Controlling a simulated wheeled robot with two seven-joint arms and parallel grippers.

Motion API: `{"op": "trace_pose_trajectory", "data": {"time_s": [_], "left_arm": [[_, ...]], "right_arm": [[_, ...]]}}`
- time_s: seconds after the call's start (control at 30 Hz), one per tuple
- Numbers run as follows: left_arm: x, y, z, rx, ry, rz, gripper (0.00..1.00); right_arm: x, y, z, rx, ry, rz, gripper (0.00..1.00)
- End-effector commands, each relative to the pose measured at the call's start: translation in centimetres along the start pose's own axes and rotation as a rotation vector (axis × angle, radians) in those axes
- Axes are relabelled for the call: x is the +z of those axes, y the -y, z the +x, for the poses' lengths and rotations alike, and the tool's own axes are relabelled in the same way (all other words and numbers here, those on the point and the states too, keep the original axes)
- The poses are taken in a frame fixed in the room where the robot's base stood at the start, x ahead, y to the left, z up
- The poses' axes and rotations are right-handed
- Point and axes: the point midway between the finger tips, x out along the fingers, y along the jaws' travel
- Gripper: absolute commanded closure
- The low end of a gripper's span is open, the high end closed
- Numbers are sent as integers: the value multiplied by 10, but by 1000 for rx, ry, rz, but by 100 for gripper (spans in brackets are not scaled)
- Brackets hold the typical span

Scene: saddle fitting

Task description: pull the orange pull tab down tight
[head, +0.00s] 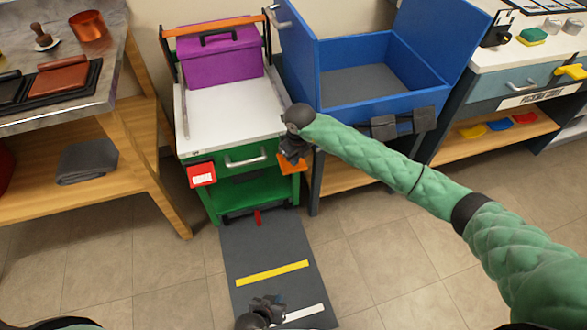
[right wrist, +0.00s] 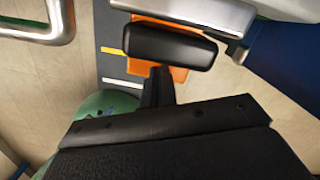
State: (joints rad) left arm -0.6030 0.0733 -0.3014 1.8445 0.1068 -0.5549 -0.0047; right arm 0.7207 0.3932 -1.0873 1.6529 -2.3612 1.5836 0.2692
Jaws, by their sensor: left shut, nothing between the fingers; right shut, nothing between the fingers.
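The orange pull tab (head: 291,165) hangs at the right front corner of the green cart (head: 215,200), beside its drawer handle. My right gripper (head: 292,154) is at the tab, shut and empty, and covers part of it. In the right wrist view the tab (right wrist: 180,75) shows behind and below a dark finger pad; whether they touch I cannot tell. My left gripper (head: 270,306) is low at the bottom of the head view, shut, over the dark floor mat and well away from the tab.
A purple box (head: 215,62) stands on the cart's white top under an orange bar (head: 212,25). A red tag (head: 201,174) hangs on the left front. An open blue chest (head: 370,90) stands close on the right. The dark mat (head: 262,245) lies in front.

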Motion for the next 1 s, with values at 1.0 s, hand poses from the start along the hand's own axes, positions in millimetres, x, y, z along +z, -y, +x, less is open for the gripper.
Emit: {"op": "trace_pose_trajectory", "data": {"time_s": [1.0], "left_arm": [[18, 5, 20, 0, 0, -1, 100]], "right_arm": [[-3, 0, 43, 0, 0, 1, 100]]}}
